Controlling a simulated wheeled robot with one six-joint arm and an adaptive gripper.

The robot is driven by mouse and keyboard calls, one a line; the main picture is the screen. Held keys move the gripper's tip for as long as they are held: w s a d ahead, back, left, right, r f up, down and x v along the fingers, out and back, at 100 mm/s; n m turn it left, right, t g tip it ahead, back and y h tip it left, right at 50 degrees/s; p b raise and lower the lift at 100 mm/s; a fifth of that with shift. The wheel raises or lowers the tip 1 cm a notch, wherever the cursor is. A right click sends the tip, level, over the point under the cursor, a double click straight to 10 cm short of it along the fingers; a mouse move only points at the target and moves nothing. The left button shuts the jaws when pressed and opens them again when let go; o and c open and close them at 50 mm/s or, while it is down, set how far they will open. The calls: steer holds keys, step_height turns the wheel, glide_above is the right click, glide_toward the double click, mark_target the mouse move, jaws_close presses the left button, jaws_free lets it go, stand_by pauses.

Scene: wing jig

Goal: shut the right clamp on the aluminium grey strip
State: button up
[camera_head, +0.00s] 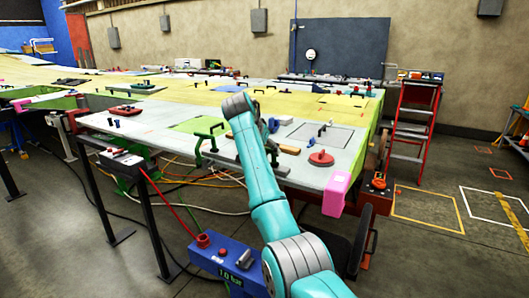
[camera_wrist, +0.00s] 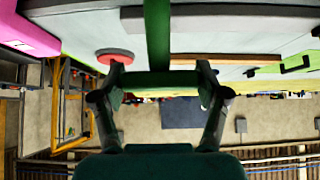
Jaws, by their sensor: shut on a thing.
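In the wrist view, my gripper (camera_wrist: 158,80) has its two fingers at the ends of a dark green bar. The bar joins an upright green arm, which I take as the right clamp (camera_wrist: 157,32). A long grey strip (camera_wrist: 235,21) runs across behind the clamp and appears to be the aluminium grey strip. Whether the clamp touches the strip cannot be told. In the head view, my teal arm hides most of the right clamp and the gripper. Another green clamp (camera_head: 208,142) stands to the left of the arm.
A red disc (camera_head: 321,158) and a tan block (camera_head: 290,150) lie on the jig table, right of my arm. A pink corner piece (camera_head: 336,193) hangs at its near corner. A blue box (camera_head: 227,262) stands low in front. A red stepladder (camera_head: 414,125) stands behind right.

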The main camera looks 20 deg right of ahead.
steer(key=shift+w+d, duration=0.2)
stand_by(0.5)
steer(key=o, duration=1.7)
steer(key=v, duration=1.2)
steer(key=shift+w+d, duration=0.1)
steer(key=shift+w, duration=0.05)
